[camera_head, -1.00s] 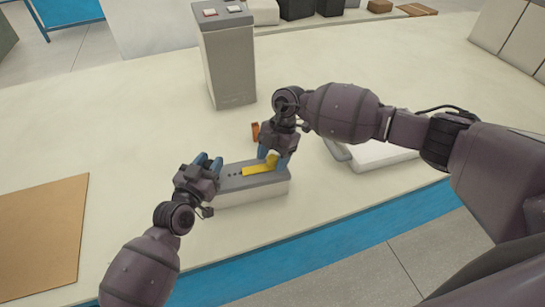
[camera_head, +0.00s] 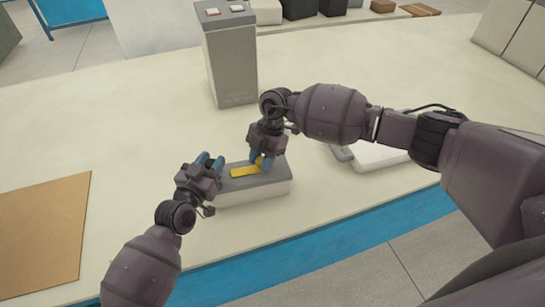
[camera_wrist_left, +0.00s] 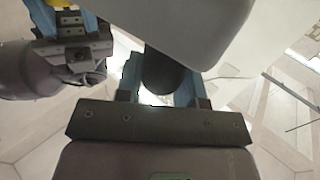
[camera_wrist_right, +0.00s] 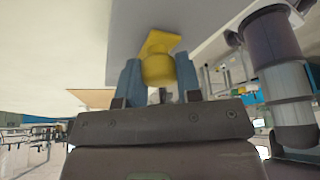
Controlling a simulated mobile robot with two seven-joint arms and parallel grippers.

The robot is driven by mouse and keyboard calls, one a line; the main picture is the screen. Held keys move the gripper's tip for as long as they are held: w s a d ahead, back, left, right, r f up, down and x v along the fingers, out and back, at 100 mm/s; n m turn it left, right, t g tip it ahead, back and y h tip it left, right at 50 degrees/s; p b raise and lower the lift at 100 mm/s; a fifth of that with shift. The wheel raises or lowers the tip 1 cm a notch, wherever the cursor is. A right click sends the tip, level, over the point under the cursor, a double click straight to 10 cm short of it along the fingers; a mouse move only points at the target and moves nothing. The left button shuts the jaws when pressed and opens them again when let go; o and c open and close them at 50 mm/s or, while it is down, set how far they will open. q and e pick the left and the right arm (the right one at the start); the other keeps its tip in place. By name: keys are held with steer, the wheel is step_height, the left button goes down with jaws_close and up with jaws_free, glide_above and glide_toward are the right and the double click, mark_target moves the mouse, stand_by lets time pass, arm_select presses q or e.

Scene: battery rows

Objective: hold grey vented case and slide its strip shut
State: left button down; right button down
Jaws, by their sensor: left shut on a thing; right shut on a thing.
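The grey case (camera_head: 255,190) lies on the table in the head view, with a yellow strip (camera_head: 245,172) along its top. My left gripper (camera_head: 209,162) is at the case's left end. In the left wrist view its fingers close on a dark rounded part (camera_wrist_left: 168,75) beside the pale case body (camera_wrist_left: 195,25). My right gripper (camera_head: 261,160) is above the case, shut on the strip's yellow knob (camera_wrist_right: 158,68), which shows between its fingers in the right wrist view. No vent holes show now; the strip and grippers cover part of the top.
A tall grey box (camera_head: 230,60) with two buttons stands behind the case. A brown board (camera_head: 45,235) lies at the left and a white flat object (camera_head: 375,155) at the right. The table's blue front edge (camera_head: 330,240) is near.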

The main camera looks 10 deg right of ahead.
steer(key=shift+a, duration=0.5)
steer(key=c, duration=0.8)
jaws_free()
steer(key=shift+d, duration=0.1)
steer(key=v, duration=1.2)
arm_select(q)
steer(key=c, duration=0.7)
jaws_free()
steer(key=shift+o, duration=0.2)
